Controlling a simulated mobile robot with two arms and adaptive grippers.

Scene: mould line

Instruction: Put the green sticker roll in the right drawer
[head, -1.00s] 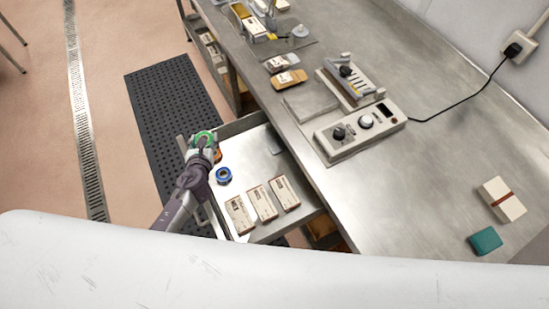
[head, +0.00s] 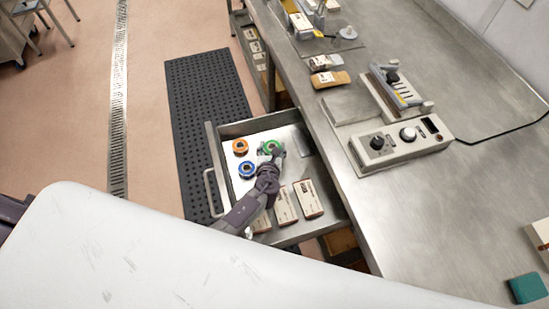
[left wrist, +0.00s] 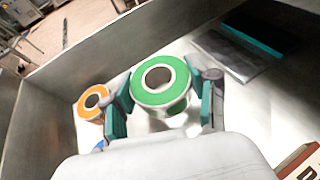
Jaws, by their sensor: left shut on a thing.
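The green sticker roll (head: 271,147) is over the open drawer (head: 262,124) below the bench in the head view. My left gripper (head: 273,153) is shut on it. In the left wrist view the green roll (left wrist: 161,82) sits between the two fingers, its hole facing up. I cannot tell whether it touches the drawer floor. An orange roll (head: 240,147) and a blue roll (head: 247,169) lie in the drawer to its left. My right gripper is not in view.
Several labelled boxes (head: 308,199) lie in the drawer's near part, one partly behind my arm. A grey flat piece (head: 303,143) lies near the drawer's right side. Another open drawer (head: 250,38) is farther back. A control box (head: 402,143) stands on the bench (head: 440,215).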

